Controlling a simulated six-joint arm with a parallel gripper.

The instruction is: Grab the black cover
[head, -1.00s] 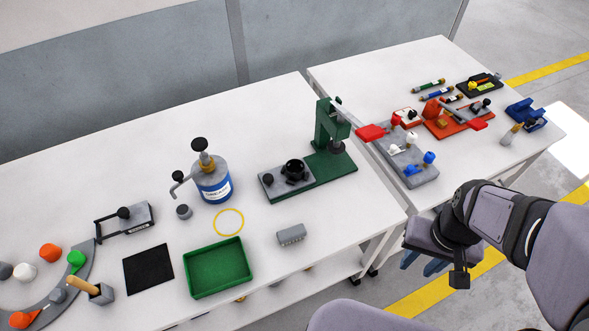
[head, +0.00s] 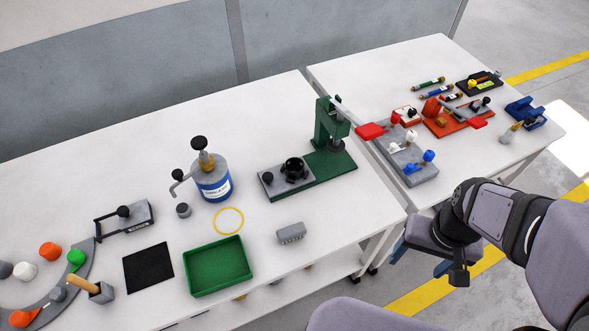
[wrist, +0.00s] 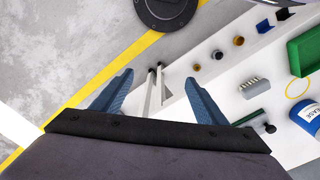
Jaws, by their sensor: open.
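A black round knobbed part (head: 294,169) sits on the grey block of the green press fixture (head: 335,165), near the middle of the long table. A flat black square (head: 148,268) lies on the table left of the green tray. I cannot tell for sure which of these is the black cover. The wrist view does not clearly show either black thing.
The green tray (head: 219,292), a grey block (head: 291,233), a yellow ring (head: 229,221) and a blue grease can (head: 213,183) stand on the long table (head: 90,175). The second table (head: 375,82) holds red, grey and blue fixtures. A gap separates the tables.

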